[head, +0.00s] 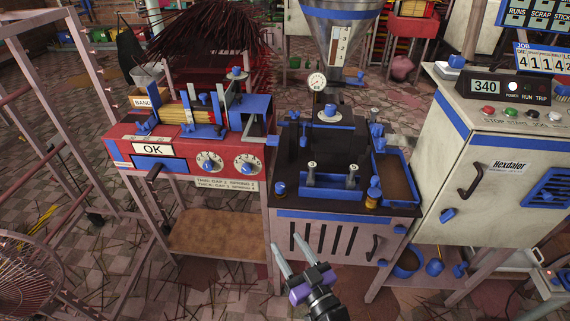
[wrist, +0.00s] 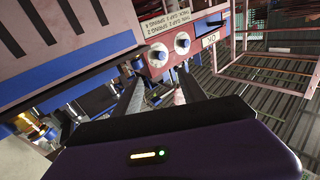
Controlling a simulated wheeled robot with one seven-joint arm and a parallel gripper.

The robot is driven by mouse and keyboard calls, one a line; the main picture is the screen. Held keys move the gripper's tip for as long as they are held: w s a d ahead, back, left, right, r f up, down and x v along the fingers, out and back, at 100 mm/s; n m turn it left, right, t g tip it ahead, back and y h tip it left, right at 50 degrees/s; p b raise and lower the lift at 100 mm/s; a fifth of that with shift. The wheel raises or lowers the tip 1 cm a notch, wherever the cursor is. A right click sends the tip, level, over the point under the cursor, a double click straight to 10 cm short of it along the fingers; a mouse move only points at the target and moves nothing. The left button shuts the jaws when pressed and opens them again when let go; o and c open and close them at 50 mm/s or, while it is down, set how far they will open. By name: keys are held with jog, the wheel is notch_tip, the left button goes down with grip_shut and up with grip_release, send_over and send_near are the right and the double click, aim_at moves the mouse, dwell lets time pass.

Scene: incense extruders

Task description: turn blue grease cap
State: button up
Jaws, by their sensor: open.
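A small blue cap (head: 374,191) sits on a brass-coloured cup at the front right corner of the dark machine top (head: 325,206). It looks like the grease cap, though no label on it can be read. In the wrist view a brass-coloured part (wrist: 30,127) shows at the far left; the cap itself cannot be told apart there. My gripper (head: 294,249) is in front of the extruder's slotted front panel, below and left of the cap and apart from it. Its two fingers are spread with nothing between them, as the wrist view (wrist: 158,92) also shows.
A red machine (head: 185,165) with dials stands left. A white cabinet (head: 498,165) with a control panel stands right. Handled posts and a blue-edged tray (head: 398,168) crowd the extruder top. A black handle (head: 374,247) juts from its front. Floor in front is partly free.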

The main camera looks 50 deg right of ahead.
jog(key=m+h+p, duration=0.1)
jog(key=h+p, duration=0.1)
jog(key=p, duration=0.2)
send_near(281, 189)
notch_tip(281, 189, up, 2)
jog(key=a, duration=0.3)
jog(key=w+d, duration=0.1)
jog(key=w+d+g+h+p, duration=0.1)
jog(key=w+d+m+g, duration=0.1)
jog(key=shift+w+d+f+h, duration=0.3)
jog(key=shift+f+h, duration=0.05)
jog(key=shift+h, duration=0.05)
jog(key=shift+w+d+f+g, duration=0.2)
jog(key=shift+w+d+g, duration=0.1)
jog(key=shift+w+d, duration=0.2)
jog(key=b+x, duration=0.2)
jog(key=x, duration=0.4)
jog(key=shift+w+r, duration=0.1)
jog(key=shift+w, duration=0.2)
grip_shut()
